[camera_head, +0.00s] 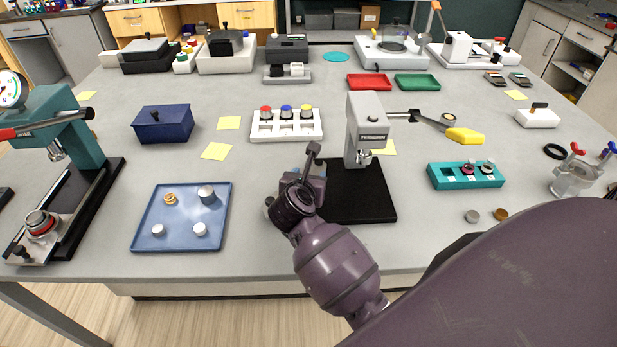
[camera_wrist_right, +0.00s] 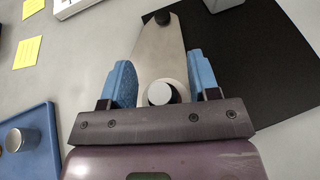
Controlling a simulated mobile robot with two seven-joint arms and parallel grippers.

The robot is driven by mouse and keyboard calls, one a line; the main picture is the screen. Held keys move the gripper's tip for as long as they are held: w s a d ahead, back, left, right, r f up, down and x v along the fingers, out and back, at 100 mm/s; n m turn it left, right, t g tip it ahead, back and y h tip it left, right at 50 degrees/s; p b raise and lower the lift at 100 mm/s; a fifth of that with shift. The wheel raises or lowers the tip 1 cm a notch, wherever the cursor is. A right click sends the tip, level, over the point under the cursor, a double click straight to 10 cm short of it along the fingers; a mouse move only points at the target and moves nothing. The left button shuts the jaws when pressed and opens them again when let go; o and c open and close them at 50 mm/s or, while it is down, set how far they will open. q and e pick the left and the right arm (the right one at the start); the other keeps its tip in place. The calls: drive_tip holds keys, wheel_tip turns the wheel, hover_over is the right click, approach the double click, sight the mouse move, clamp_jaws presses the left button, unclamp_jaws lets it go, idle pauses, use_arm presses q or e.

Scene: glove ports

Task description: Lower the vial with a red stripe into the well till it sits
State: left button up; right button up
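A teal block (camera_head: 450,182) at the right of the head view has a row of wells, with small dark and pinkish vials (camera_head: 488,166) in its right part. They are too small to tell which has a red stripe. My right gripper (camera_head: 306,176) is low beside the black base of the grey press, seen from behind its arm. In the right wrist view its blue fingers (camera_wrist_right: 162,83) are apart. A pale-topped round piece (camera_wrist_right: 160,93) shows between them, with gaps on both sides. My left gripper is out of view.
A grey press (camera_head: 367,130) stands on a black base (camera_head: 370,205). A tapered metal plate (camera_wrist_right: 160,50) with a black knob (camera_wrist_right: 162,18) lies under my right gripper. A blue tray (camera_head: 180,232) lies to the left. Two small discs (camera_head: 472,216) (camera_head: 501,214) lie before the teal block.

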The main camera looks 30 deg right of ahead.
drive_tip(key=shift+r, duration=0.2)
drive_tip(key=shift+s+a, duration=0.2)
drive_tip(key=shift+a, duration=0.05)
drive_tip(key=v, duration=0.7)
drive_tip(key=shift+d, duration=0.1)
idle(0.3)
